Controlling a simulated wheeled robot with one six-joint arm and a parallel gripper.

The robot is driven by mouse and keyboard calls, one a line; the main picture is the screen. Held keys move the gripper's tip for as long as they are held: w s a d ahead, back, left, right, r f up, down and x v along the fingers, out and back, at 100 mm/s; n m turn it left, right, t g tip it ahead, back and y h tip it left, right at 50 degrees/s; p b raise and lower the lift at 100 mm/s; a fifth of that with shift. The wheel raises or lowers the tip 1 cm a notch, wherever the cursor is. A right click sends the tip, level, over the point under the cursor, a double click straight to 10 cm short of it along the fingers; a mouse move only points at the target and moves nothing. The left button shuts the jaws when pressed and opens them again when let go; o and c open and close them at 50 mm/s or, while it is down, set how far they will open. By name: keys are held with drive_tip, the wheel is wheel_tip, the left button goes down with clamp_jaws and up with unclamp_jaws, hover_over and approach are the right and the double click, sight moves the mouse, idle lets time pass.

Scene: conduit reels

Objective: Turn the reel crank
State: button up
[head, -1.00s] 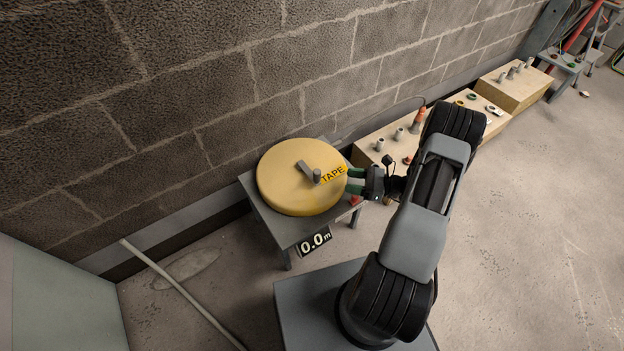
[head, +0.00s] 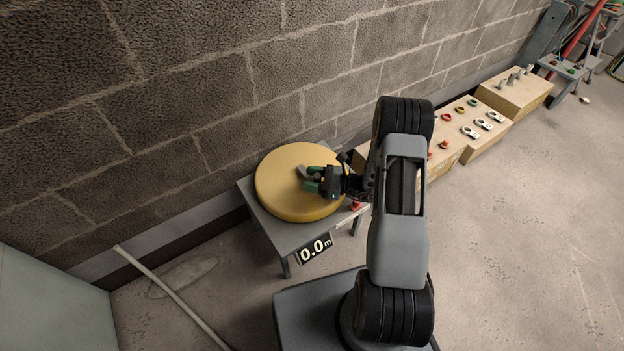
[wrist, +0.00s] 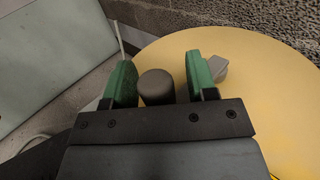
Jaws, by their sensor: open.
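The yellow round reel (head: 283,208) lies flat on a small grey table; it also fills the right of the wrist view (wrist: 270,75). My gripper (head: 307,180) is over the middle of the reel, pointing left in the head view. In the wrist view its two green fingers (wrist: 160,82) stand apart, with the dark grey crank knob (wrist: 156,86) between them. The knob is closer to the left finger, and a gap shows at the right finger. The grey crank arm (wrist: 218,66) shows beyond the right finger. My gripper hides most of the crank in the head view.
A display (head: 314,249) reading 0.0 m hangs at the front of the grey table (head: 285,235). Wooden blocks (head: 470,128) with small fittings stand along the wall to the right. A pale pole (head: 170,294) leans at the lower left. Open floor lies at the right.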

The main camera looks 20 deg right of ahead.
clamp_jaws()
idle(0.6)
